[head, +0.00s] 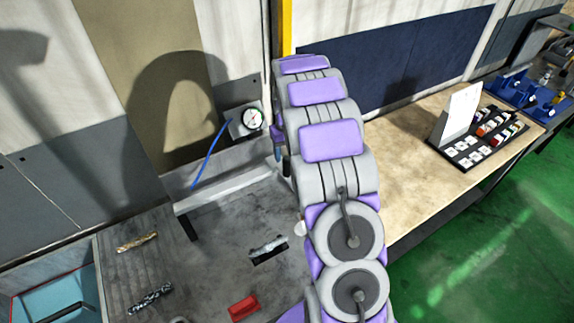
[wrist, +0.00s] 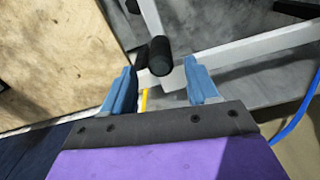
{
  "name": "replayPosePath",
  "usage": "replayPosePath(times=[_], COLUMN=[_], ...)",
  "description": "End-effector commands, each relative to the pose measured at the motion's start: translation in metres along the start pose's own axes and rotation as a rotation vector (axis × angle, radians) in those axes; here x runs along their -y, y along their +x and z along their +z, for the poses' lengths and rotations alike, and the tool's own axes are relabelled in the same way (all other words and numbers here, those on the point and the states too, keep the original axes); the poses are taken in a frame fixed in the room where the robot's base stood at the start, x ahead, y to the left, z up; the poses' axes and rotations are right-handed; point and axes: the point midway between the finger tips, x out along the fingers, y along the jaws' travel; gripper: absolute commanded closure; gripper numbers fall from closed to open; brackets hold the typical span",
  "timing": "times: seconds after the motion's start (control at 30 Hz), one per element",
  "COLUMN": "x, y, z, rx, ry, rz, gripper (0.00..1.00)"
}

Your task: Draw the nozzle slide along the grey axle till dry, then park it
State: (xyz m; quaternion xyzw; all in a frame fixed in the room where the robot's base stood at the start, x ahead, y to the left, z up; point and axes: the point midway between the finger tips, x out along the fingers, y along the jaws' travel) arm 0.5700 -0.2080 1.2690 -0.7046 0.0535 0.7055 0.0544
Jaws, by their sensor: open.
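My gripper (wrist: 162,78) is open in the wrist view, its two blue fingers apart. A black round-ended grip (wrist: 160,55) lies between and just beyond the fingertips; I cannot tell if they touch it. It may belong to the nozzle slide, which I cannot clearly make out. Pale grey bars (wrist: 252,48) run beside and behind it; I cannot tell which is the axle. In the head view, my arm hides the gripper and the black grip. A pale bar (head: 222,190) emerges left of my arm.
A dial gauge (head: 247,121) with a blue hose (head: 207,155) is left of my arm. A red block (head: 243,308) and twisted pieces (head: 150,299) lie on the grey surface. The wooden bench (head: 425,185) at right is mostly clear, with a black tray (head: 470,158) near its far end.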

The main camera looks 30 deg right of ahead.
Motion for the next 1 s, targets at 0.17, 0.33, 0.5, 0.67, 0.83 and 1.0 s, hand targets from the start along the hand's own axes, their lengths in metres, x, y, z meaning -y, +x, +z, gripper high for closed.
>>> replayPosePath(times=[0.17,0.33,0.5,0.67,0.83,1.0], x=[0.0,0.0,0.0,0.0,0.0,0.0], y=[0.033,0.059,0.071,0.074,0.074,0.074], z=[0.001,0.002,0.001,0.001,0.001,0.001], rx=[0.003,0.004,0.001,0.0,0.0,0.0], ry=[0.002,0.002,0.001,0.0,0.0,0.0], rz=[-0.001,-0.002,-0.001,-0.001,-0.001,-0.001], gripper=[0.41,0.41,0.41,0.41,0.41,0.57])
